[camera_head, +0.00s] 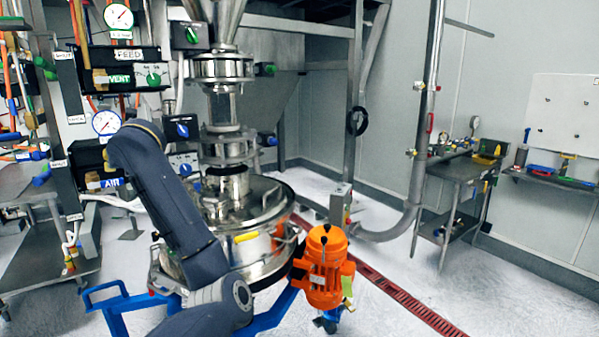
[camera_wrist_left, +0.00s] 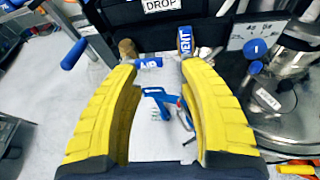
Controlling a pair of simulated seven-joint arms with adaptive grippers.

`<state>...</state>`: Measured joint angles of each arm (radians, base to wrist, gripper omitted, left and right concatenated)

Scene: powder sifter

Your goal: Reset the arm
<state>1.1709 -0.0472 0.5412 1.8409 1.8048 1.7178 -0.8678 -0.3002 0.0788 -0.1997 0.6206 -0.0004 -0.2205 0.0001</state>
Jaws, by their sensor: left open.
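My left arm (camera_head: 180,200) rises from the bottom of the head view and bends at a dark elbow in front of the control panels and the sifter. Its gripper is not clearly visible there. In the left wrist view, my left gripper (camera_wrist_left: 157,68) has two ridged yellow fingers spread wide, with nothing held between them. A blue handle-like part (camera_wrist_left: 162,98) shows in the gap, apparently beyond the fingers. My right gripper is in neither view.
The steel sifter (camera_head: 262,205) stands behind my arm, with an orange motor (camera_head: 325,266) at its front right. Labelled valve panels (camera_head: 122,78) and gauges crowd the left. A steel side table (camera_head: 463,168) stands at right. The floor at lower right is open.

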